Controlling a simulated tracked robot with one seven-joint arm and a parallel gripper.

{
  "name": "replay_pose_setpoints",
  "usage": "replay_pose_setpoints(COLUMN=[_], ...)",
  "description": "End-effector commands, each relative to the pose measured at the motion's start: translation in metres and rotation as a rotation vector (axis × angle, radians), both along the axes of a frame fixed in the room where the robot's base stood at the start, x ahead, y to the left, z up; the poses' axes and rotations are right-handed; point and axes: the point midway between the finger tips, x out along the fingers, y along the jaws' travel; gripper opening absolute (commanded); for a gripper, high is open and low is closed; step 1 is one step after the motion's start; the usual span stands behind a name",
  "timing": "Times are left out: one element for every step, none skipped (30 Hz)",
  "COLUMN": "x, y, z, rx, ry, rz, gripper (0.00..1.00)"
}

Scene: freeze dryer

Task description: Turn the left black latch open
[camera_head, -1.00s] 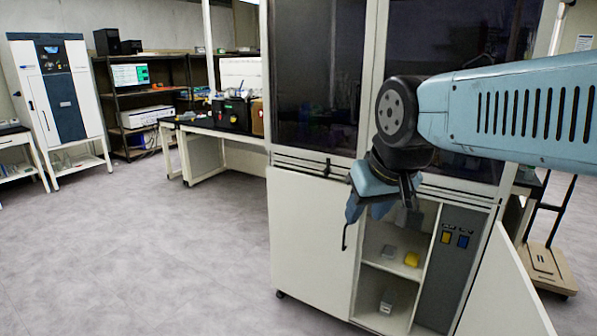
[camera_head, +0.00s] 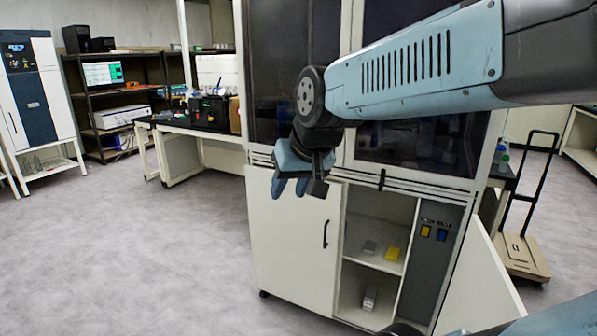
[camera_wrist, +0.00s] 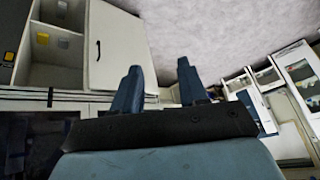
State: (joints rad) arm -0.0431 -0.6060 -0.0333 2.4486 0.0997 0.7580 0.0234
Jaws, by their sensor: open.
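The freeze dryer cabinet (camera_head: 262,215) stands ahead, with dark glass doors above a rail and white doors below. One black latch (camera_head: 381,180) shows upright on the rail, right of my gripper; it also seems to show in the wrist view (camera_wrist: 50,97). I cannot make out a left latch; my gripper and wrist cover part of the rail's left side. My gripper (camera_head: 290,186) is open and empty, fingers pointing down in front of the left lower door's top. In the wrist view, its two blue fingers (camera_wrist: 160,70) stand apart with nothing between them.
The closed lower left door has a black handle (camera_head: 326,234). The lower right door (camera_head: 482,285) stands open beside shelves holding a yellow item (camera_head: 392,254). A hand cart (camera_head: 522,255) stands at right. The floor (camera_head: 130,260) at left is clear.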

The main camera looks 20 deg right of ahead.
Motion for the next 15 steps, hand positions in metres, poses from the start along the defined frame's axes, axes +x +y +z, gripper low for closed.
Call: replay_pose_setpoints(x=[0.018,0.029,0.043,0.054,0.064,0.078,0.089,0.099,0.113,0.124,0.134,0.148,0.158,0.168,0.181], y=[0.000,0.000,-0.001,-0.001,-0.002,-0.003,-0.004,-0.005,-0.007,-0.009,-0.011,-0.013,-0.015,-0.018,-0.021], z=[-0.002,-0.003,-0.003,-0.004,-0.005,-0.007,-0.009,-0.011,-0.014,-0.016,-0.019,-0.023,-0.026,-0.029,-0.034], rx=[0.030,0.045,0.068,0.083,0.098,0.115,0.128,0.140,0.155,0.163,0.172,0.182,0.189,0.194,0.201], ry=[-0.003,-0.011,-0.021,-0.027,-0.034,-0.043,-0.051,-0.057,-0.066,-0.074,-0.080,-0.090,-0.098,-0.105,-0.114], rz=[-0.013,-0.023,-0.038,-0.048,-0.061,-0.078,-0.092,-0.106,-0.127,-0.143,-0.158,-0.180,-0.198,-0.215,-0.240], gripper=[0.43,0.43,0.43,0.43,0.43,0.43,0.43,0.43,0.43,0.43,0.43,0.43,0.43,0.43,0.43])
